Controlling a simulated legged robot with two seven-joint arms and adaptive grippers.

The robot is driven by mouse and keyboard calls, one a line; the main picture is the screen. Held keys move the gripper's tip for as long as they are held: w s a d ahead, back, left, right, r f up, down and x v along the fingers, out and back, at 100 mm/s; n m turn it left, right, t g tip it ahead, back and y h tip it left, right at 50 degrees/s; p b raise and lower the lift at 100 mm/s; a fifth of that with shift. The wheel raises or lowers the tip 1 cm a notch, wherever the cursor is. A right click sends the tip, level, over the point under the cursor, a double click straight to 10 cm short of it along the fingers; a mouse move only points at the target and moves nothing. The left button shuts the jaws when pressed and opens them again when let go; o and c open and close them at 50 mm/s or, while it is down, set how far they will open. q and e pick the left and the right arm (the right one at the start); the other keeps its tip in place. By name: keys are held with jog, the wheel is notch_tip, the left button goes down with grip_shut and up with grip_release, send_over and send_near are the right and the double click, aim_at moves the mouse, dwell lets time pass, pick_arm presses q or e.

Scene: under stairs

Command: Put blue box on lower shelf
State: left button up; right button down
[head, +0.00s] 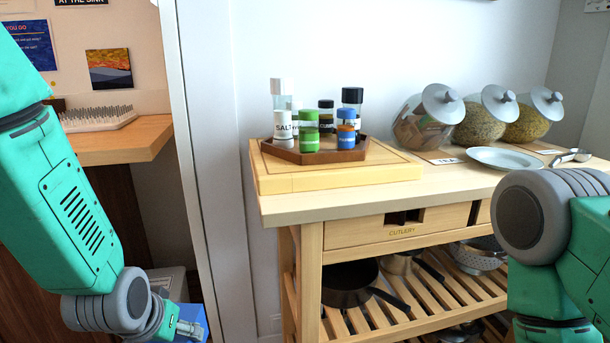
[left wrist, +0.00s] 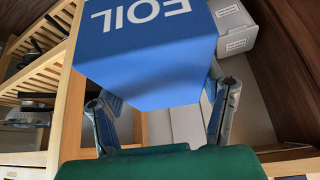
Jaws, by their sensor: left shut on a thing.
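The blue box (left wrist: 145,55), marked FOIL in white letters, is between the two fingers of my left gripper (left wrist: 165,110) in the left wrist view. The gripper is shut on it. In the head view a small part of the blue box (head: 196,322) shows at the bottom, left of the trolley, with my left gripper (head: 188,328) at the frame's lower edge. The slatted lower shelf (head: 375,318) of the wooden trolley lies to the right of it. My right arm comes in from the right; its gripper is out of frame.
A black pan (head: 350,284) and a colander (head: 474,256) occupy the slatted shelf. The trolley's front leg (head: 308,285) and the white wall edge (head: 190,170) stand near my left arm. The trolley top holds jars and spices.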

pick_arm(q)
notch_tip(320, 180, up, 9)
jog(key=p, duration=0.7)
jog(key=shift+p, duration=0.35)
jog(key=s+f, duration=0.3)
jog(key=s, duration=0.5)
jog(key=shift+s+f, duration=0.2)
jog(key=shift+s, duration=0.15)
